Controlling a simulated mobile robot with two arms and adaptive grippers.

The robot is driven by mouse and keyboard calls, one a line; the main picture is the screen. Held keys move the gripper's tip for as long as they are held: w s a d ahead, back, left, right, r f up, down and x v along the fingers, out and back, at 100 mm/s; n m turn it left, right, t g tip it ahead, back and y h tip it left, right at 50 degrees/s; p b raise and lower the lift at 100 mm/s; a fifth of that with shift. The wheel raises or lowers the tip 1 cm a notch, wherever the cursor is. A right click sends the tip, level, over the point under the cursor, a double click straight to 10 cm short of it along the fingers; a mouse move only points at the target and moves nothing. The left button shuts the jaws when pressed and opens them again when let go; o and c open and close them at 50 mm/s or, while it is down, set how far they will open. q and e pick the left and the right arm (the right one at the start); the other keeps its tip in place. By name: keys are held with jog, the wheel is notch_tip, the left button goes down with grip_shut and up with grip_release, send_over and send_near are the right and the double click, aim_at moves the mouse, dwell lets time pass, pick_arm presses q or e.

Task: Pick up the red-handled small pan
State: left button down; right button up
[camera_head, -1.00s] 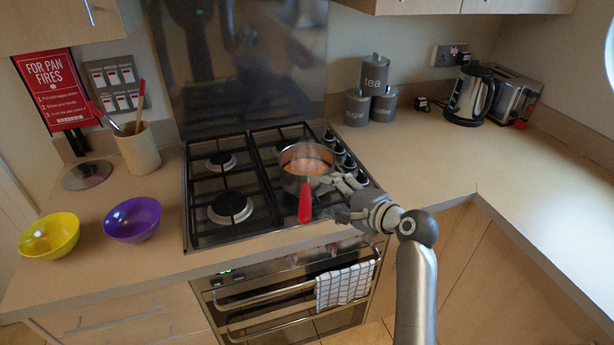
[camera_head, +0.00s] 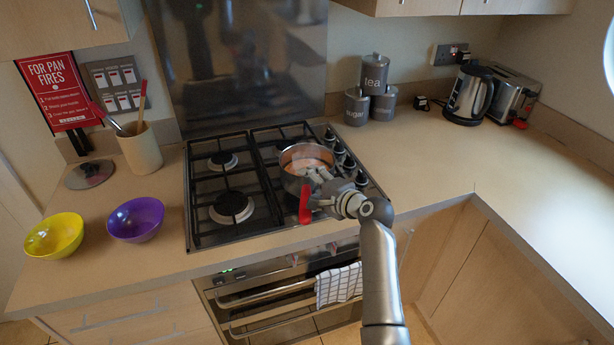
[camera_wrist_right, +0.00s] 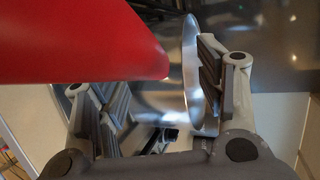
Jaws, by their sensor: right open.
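The small pan (camera_head: 292,160) sits on the right side of the hob, with orange-brown contents inside. Its red handle (camera_head: 305,204) points toward the front edge of the counter. My right gripper (camera_head: 312,188) is open beside the handle, on its right, close to the pan's near wall. In the right wrist view the red handle (camera_wrist_right: 80,40) is large across the upper left, nearer the camera than the fingers. The shiny pan wall (camera_wrist_right: 190,75) shows between the open fingers (camera_wrist_right: 160,95). Whether a finger touches the pan is unclear. My left gripper is out of view.
The gas hob (camera_head: 212,235) has black grates around the pan. A purple bowl (camera_head: 136,219), a yellow bowl (camera_head: 54,235) and a utensil pot (camera_head: 140,148) stand to the left. Canisters (camera_head: 374,75) and a kettle (camera_head: 468,94) stand at the back right. The right counter is mostly clear.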

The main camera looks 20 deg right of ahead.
jog(key=shift+c, duration=0.5)
jog(key=shift+s, duration=0.1)
jog(key=c, duration=1.2)
jog(key=shift+f, duration=0.1)
grip_shut()
jog(key=shift+r, duration=0.25)
jog(key=shift+f, duration=0.1)
